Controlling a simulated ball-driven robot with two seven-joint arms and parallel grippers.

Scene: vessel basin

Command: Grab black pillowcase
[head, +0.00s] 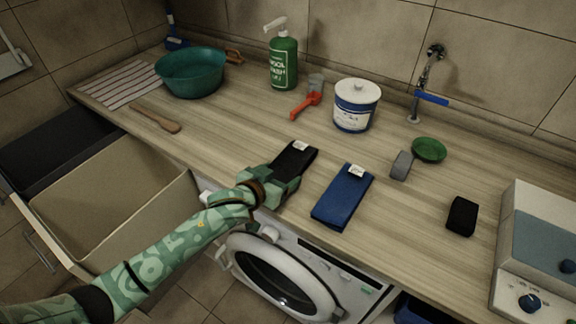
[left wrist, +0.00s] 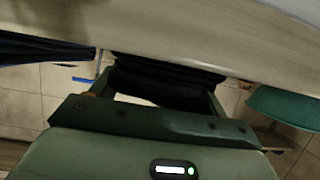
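The black pillowcase (head: 298,157) lies folded flat near the counter's front edge, with a small white label at its far end. My left gripper (head: 282,185) is at its near end, and its hand covers that end in the head view. In the left wrist view the fingers stand wide apart, with the dark cloth (left wrist: 165,76) between and just beyond them. I cannot tell whether they touch it. My right gripper is not in view.
A folded blue cloth (head: 342,198) lies just right of the pillowcase. A teal basin (head: 190,74) is at the back left. An open drawer (head: 115,200) and washing machine (head: 280,280) are below.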

